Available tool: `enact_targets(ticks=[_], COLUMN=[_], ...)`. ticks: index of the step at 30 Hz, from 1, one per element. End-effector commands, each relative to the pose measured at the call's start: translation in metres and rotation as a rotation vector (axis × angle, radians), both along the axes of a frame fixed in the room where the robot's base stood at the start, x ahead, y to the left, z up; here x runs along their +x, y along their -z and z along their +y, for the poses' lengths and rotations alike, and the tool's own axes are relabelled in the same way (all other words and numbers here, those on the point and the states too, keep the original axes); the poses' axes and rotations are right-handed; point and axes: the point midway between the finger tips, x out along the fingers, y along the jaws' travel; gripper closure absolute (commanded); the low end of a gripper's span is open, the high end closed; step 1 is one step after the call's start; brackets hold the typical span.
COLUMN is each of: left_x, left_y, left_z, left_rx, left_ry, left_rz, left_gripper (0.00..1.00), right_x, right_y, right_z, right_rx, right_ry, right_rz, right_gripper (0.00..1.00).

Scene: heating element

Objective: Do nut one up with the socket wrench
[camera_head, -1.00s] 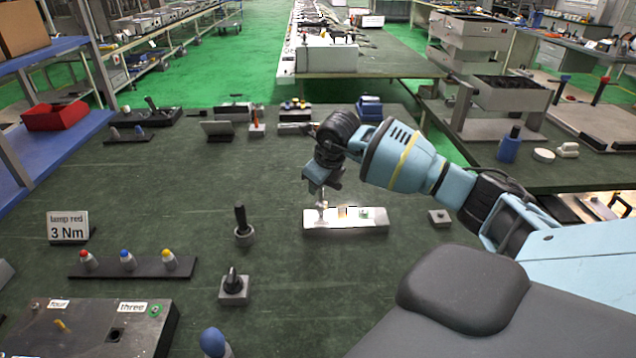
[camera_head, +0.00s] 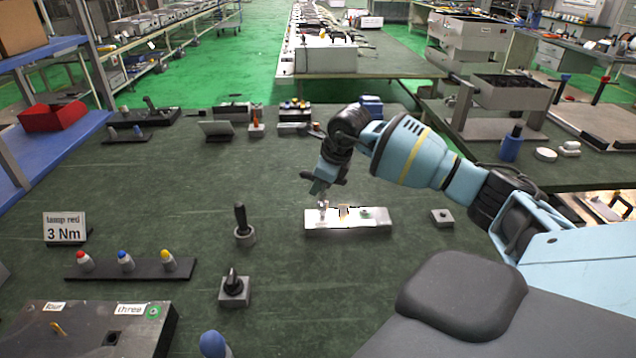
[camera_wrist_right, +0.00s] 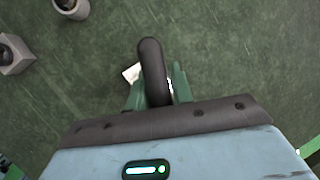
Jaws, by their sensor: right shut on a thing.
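A pale block (camera_head: 375,224), apparently the heating element, lies on the green table in the middle of the head view. A small metal post (camera_head: 323,208) stands at its left end, with small orange and green parts to the right. My right gripper (camera_head: 318,186) is just above that post. In the right wrist view, my right gripper (camera_wrist_right: 155,92) is shut on a dark rounded handle (camera_wrist_right: 151,62), apparently the socket wrench. The handle hides most of what lies below, and only a white corner (camera_wrist_right: 131,72) shows beside it. Individual nuts are too small to tell. My left gripper is out of view.
A dark strip (camera_head: 105,269) holds red, blue and yellow caps. A small grey square piece (camera_head: 441,217) lies to the right. The table between is clear.

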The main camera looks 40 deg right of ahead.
Motion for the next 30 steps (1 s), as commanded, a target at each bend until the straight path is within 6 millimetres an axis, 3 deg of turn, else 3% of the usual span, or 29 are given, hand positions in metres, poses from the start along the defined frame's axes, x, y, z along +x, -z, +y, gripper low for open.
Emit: enact_targets(ticks=[5, 19, 30], left_x=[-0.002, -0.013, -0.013], left_y=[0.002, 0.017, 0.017], left_z=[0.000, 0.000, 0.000], left_rx=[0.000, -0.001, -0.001], left_ry=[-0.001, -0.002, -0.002], left_rz=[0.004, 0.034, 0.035], left_gripper=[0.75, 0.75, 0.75], right_x=[0.000, -0.002, -0.002], right_y=[0.001, 0.001, 0.000], right_z=[0.000, 0.004, 0.005], right_rx=[0.001, 0.000, -0.001], right_ry=[-0.031, -0.327, -0.351], right_rz=[0.001, 0.002, 0.000], right_gripper=[1.00, 1.00, 1.00])
